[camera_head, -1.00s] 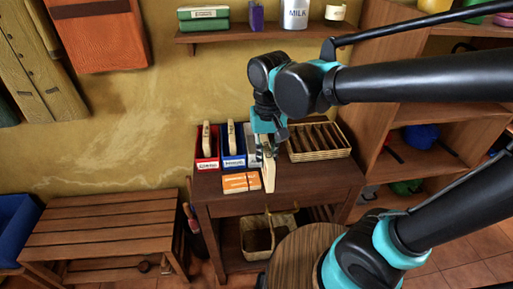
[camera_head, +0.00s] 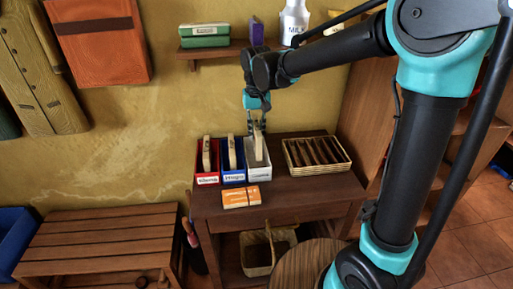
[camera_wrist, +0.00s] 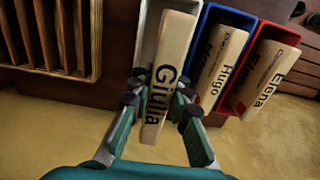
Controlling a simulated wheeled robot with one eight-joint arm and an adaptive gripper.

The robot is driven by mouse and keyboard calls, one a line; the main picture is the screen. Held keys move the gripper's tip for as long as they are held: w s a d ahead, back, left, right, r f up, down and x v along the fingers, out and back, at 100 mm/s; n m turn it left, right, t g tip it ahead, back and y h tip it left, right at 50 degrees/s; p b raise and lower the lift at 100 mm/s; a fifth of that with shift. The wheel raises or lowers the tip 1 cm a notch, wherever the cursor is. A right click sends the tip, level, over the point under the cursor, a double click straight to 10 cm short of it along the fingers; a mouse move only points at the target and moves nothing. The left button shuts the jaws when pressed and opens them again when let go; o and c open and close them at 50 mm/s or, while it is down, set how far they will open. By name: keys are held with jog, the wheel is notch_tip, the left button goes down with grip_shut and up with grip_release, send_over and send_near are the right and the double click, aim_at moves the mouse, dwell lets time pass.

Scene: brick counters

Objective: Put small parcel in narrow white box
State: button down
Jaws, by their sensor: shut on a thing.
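My gripper (camera_head: 257,127) is shut on a small pale parcel (camera_head: 258,146), held upright at the narrow white box (camera_head: 259,174). In the wrist view the parcel (camera_wrist: 168,62) reads "Giulia" and sits between the fingers of my gripper (camera_wrist: 158,98). The white box (camera_wrist: 151,25) is behind it there. The parcel's lower end overlaps the box's opening; how deep it reaches I cannot tell.
A blue box (camera_head: 232,176) and a red box (camera_head: 207,178), each with a pale parcel, stand left of the white box. An orange packet (camera_head: 241,197) lies in front on the table (camera_head: 310,199). A slotted wicker tray (camera_head: 316,168) is at right.

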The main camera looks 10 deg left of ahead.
jog(key=f, duration=0.6)
jog(key=shift+s+f, duration=0.1)
jog(key=shift+s, duration=0.1)
jog(key=shift+w+f, duration=0.2)
jog(key=shift+f, duration=0.05)
jog(key=c, duration=1.7)
grip_release()
jog(key=shift+f, duration=0.15)
notch_tip(320, 180, up, 12)
jog(key=shift+r, duration=0.15)
